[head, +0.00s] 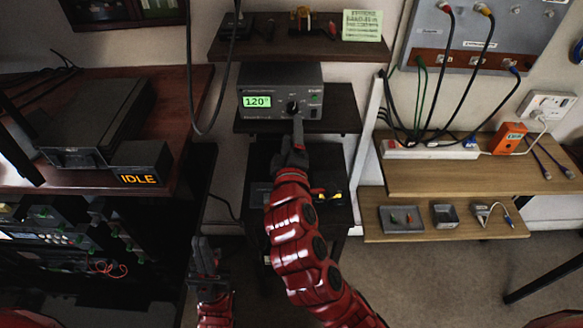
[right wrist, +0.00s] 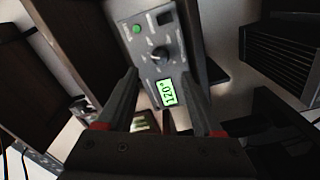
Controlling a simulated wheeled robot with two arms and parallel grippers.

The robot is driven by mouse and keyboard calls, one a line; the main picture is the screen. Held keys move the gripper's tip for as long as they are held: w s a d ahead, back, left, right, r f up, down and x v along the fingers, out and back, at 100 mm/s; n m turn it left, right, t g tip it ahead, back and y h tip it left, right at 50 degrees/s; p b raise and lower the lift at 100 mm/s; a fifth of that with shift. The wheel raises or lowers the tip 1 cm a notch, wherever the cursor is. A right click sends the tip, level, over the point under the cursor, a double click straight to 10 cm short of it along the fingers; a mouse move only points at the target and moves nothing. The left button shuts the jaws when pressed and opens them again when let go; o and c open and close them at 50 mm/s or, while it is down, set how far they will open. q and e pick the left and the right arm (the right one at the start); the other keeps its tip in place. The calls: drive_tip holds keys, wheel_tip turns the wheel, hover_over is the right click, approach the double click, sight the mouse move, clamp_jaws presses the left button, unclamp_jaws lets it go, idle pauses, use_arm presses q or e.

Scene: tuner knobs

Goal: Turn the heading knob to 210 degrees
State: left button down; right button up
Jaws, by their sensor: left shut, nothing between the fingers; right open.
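The grey tuner box (head: 262,88) stands on a dark shelf in the middle of the head view. Its green display (head: 257,101) reads 120°, also readable in the right wrist view (right wrist: 167,92). The dark round heading knob (head: 292,106) is right of the display; it also shows in the right wrist view (right wrist: 160,53). My right gripper (head: 297,122) is open in front of the panel, just below the knob in the head view. In the right wrist view the knob appears beyond the fingertips, not between them. My left gripper (head: 205,256) is shut and empty, low and left.
A small box reading IDLE (head: 139,178) sits on the left desk. A shelf with small items (head: 270,48) is above the tuner. Cables hang from a grey panel (head: 480,35) at right, above wooden shelves (head: 490,178). A black cable hangs left of the tuner.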

drive_tip(key=s+p, duration=0.6)
drive_tip(key=s, duration=0.4)
